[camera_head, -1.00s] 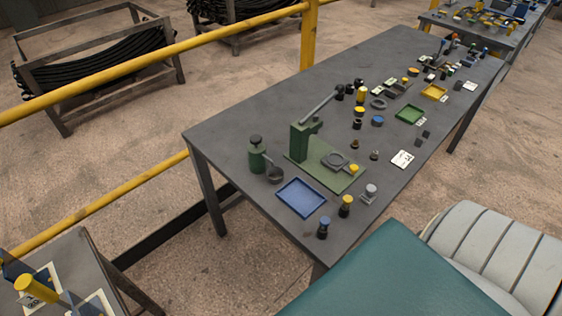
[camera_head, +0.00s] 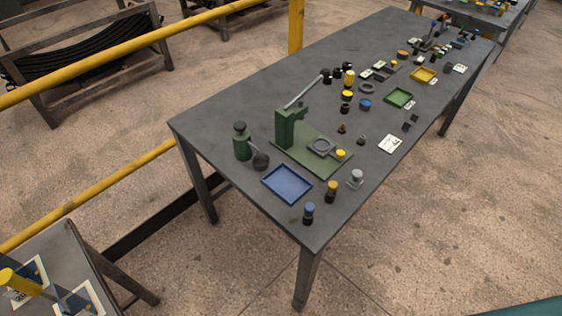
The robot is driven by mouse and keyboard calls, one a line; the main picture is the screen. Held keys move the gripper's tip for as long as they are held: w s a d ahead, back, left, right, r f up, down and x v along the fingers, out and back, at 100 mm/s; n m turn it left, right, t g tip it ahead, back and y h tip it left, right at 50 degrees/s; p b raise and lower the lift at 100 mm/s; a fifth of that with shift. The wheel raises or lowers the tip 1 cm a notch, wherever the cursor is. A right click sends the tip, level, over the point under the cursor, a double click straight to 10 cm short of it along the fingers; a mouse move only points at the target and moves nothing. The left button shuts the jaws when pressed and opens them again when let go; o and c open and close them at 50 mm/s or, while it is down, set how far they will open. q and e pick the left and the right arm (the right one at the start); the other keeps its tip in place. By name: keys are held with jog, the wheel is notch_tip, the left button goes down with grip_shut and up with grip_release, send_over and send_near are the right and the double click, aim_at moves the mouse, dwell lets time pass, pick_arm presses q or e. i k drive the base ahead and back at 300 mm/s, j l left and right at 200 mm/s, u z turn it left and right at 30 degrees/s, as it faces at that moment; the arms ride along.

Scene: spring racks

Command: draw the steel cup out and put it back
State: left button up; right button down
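No gripper of mine is in view. A small light-grey metal piece (camera_head: 356,178) stands at the near right of the grey table (camera_head: 230,88), beside the green press. A dark round cup-like piece (camera_head: 261,161) sits beside a green bottle (camera_head: 242,146) with a dark cap. Both pieces are small, and I cannot tell for sure which is the steel cup. The green press (camera_head: 290,128) stands upright on its green base plate, with a grey ring and a yellow knob on the plate.
A blue tray (camera_head: 287,183), a yellow-topped piece (camera_head: 331,191) and a blue-topped piece (camera_head: 309,213) are near the front edge. A green tray (camera_head: 399,97) and a yellow tray (camera_head: 423,75) lie farther back. Yellow rails (camera_head: 130,38) run at left; floor is free at right.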

aim_at(261, 156)
jog(key=l+u, duration=0.3)
jog(key=l, duration=0.45)
jog(key=k+l+u, duration=0.15)
jog(key=l+u, duration=0.15)
jog(key=l, duration=0.4)
